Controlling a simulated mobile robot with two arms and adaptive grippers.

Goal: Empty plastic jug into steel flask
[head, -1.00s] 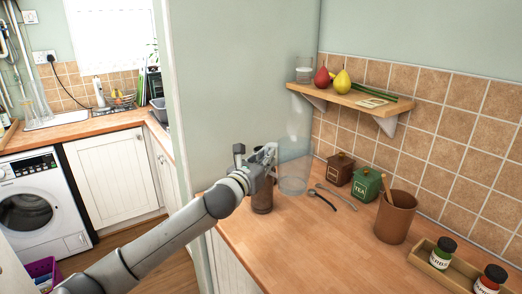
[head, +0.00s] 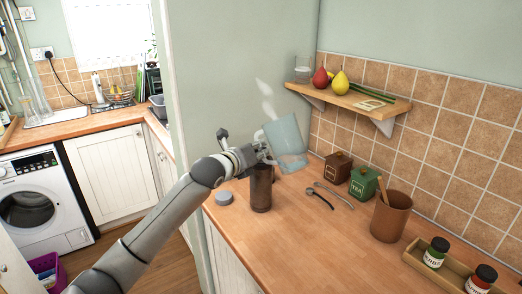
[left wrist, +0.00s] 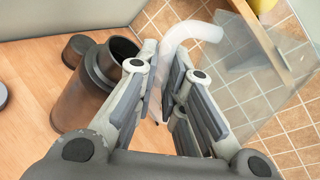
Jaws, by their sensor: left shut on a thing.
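The clear, bluish plastic jug (head: 287,142) is in the air above the counter, tilted. My left gripper (head: 263,152) is shut on its handle, which shows as a pale curved bar (left wrist: 192,33) in the left wrist view. The dark brownish steel flask (head: 261,190) stands upright on the counter, just below my left gripper. Its open mouth shows in the left wrist view, with the flask (left wrist: 82,100) left of the fingers. The jug's body (left wrist: 262,68) is right of the fingers there. I cannot tell how much liquid it holds. My right gripper is not in view.
A round grey lid (head: 226,198) lies left of the flask. Spoons (head: 320,198), brown and green canisters (head: 363,183), a brown pot (head: 393,217) and a jar tray (head: 428,264) are to the right. A wall shelf (head: 350,100) with fruit is above. The front counter is clear.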

